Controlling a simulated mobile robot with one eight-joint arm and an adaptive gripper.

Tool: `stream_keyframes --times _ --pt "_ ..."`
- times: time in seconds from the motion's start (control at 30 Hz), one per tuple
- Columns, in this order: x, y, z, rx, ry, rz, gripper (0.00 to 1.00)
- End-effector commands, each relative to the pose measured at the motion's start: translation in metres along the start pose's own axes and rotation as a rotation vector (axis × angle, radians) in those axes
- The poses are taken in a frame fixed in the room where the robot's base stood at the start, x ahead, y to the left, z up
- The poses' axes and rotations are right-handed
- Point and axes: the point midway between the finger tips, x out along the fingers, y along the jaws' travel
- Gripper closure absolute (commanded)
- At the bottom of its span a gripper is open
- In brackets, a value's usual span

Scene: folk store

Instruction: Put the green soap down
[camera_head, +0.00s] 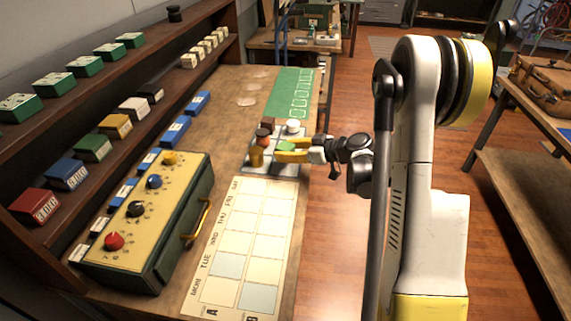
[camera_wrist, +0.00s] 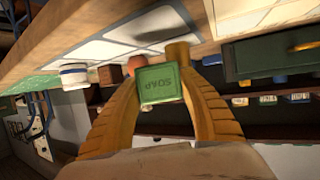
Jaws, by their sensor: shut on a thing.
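The green soap (camera_wrist: 158,84) is a small block marked SOAP. It sits between the two yellow fingers of my gripper (camera_wrist: 160,95) in the wrist view. In the head view my gripper (camera_head: 278,150) reaches in from the right, shut on the green soap (camera_head: 286,146). It is over a tray of pale squares (camera_head: 262,168) on the workbench. Whether the soap touches the tray I cannot tell. A white round item (camera_head: 292,125), a reddish-brown item (camera_head: 263,132) and a yellowish cylinder (camera_head: 256,155) stand close around the gripper.
A calendar board (camera_head: 240,245) lies nearer on the workbench. A green mat (camera_head: 291,93) lies beyond the tray. A yellow-topped box with knobs (camera_head: 150,205) stands at left, before shelves of coloured boxes (camera_head: 93,148). Floor is open right of the bench.

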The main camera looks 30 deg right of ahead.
Motion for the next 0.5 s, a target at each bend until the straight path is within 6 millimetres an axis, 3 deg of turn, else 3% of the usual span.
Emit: stream_keyframes --times 0.3,0.5 --pt "0.016 0.0 0.038 0.0 0.0 0.0 0.88" --pt "0.015 -0.001 0.036 0.0 0.0 0.0 0.88"
